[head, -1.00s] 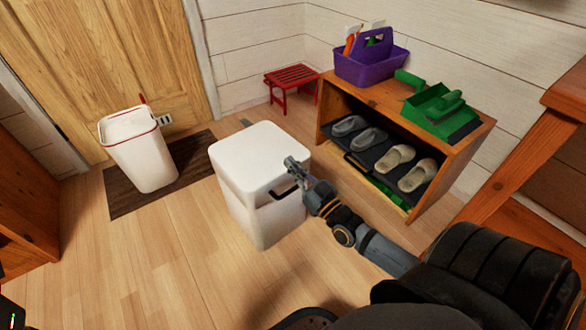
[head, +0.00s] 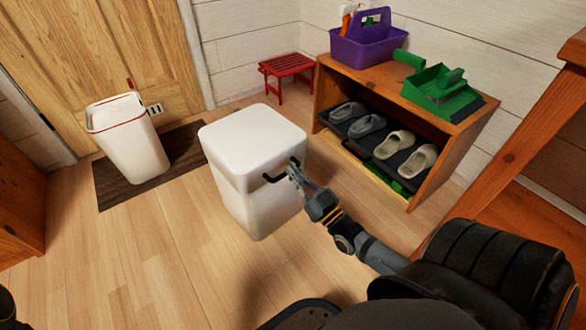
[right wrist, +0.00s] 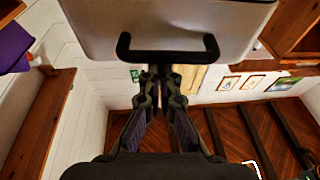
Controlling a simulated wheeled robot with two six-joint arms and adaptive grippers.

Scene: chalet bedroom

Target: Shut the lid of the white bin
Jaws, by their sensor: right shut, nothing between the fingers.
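The white bin (head: 262,212) stands on the floor in the middle of the head view. Its lid (head: 250,137) lies over the top and looks down, with no clear gap at the seam. A dark handle (head: 274,179) sticks out at the lid's front. My right gripper (head: 293,172) is shut and empty at the handle's right end. In the right wrist view the handle (right wrist: 168,57) crosses just beyond the fingertips (right wrist: 160,76), below the pale lid (right wrist: 165,20). I cannot tell whether they touch. My left gripper is not in view.
A smaller white, red-rimmed bin (head: 135,150) stands on a dark mat (head: 120,190) by the door. A wooden shelf (head: 440,175) with shoes, a purple caddy (head: 365,48) and a green dustpan (head: 440,92) stands right. A red stool (head: 287,66) is behind. Floor at front left is clear.

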